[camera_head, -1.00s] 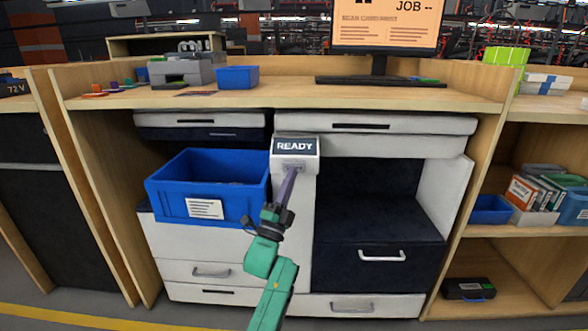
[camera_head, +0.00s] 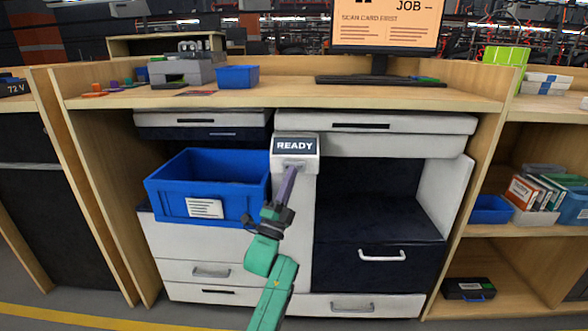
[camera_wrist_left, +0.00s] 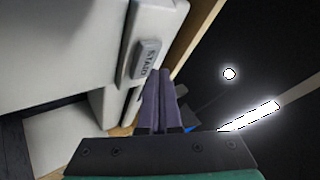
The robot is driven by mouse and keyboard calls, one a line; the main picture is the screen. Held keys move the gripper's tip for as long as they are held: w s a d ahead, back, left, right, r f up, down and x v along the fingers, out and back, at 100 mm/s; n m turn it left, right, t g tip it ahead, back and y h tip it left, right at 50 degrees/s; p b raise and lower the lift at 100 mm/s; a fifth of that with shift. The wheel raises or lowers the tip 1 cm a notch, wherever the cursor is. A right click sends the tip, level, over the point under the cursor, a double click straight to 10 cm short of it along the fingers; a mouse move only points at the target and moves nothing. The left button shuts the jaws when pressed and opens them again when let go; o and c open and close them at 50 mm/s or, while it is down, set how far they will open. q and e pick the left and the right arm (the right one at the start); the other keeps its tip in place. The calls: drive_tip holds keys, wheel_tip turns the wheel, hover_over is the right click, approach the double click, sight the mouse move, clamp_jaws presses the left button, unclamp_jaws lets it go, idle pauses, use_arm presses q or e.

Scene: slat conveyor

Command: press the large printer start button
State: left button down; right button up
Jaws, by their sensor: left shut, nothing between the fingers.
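The large printer (camera_head: 374,144) is a pale grey and dark blue unit under the wooden counter. Its small panel has a display reading READY (camera_head: 294,146). In the left wrist view the grey start button (camera_wrist_left: 148,58), lettered START, sits on the pale panel face. My left gripper (camera_head: 291,169) reaches up from below to just under the display, its purple fingers together and empty. In the wrist view its fingertips (camera_wrist_left: 163,71) are beside the button's lower right. The fingers hide the button's place in the head view, and I cannot tell whether they touch it. My right gripper is not in view.
A blue bin (camera_head: 208,188) with a white label stands left of the panel. The counter (camera_head: 290,95) overhangs above. A monitor (camera_head: 387,25) reads JOB and SCAN CARD FIRST. Shelves with boxes (camera_head: 533,192) stand at right.

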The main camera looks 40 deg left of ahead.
use_arm(q)
drive_tip(key=shift+w+a, duration=0.2)
